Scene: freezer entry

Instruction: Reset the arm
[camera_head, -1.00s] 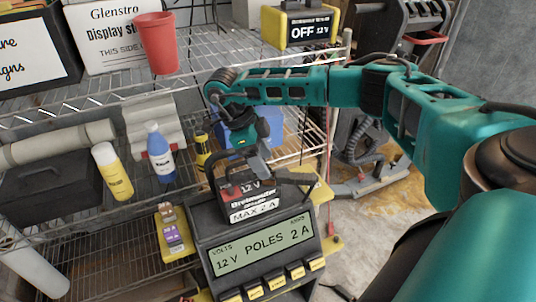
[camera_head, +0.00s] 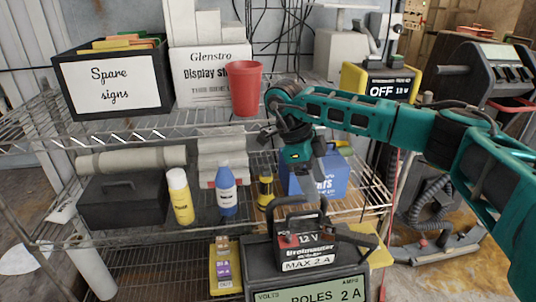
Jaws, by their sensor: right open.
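My right arm reaches in from the right. Its teal and black right gripper (camera_head: 314,170) points down, open and empty, above the handle of a black 12 V battery (camera_head: 307,255). A gap shows between the gripper and the handle. The battery sits upright on a charger (camera_head: 262,270) with a grey display, partly cut off by the bottom edge. My left gripper is not in view.
Wire shelves (camera_head: 130,135) hold a spare-signs box (camera_head: 113,85), a red cup (camera_head: 245,88), a yellow bottle (camera_head: 180,196), a blue bottle (camera_head: 226,190) and a blue box (camera_head: 325,178). A yellow-black OFF unit (camera_head: 381,85) stands behind my arm.

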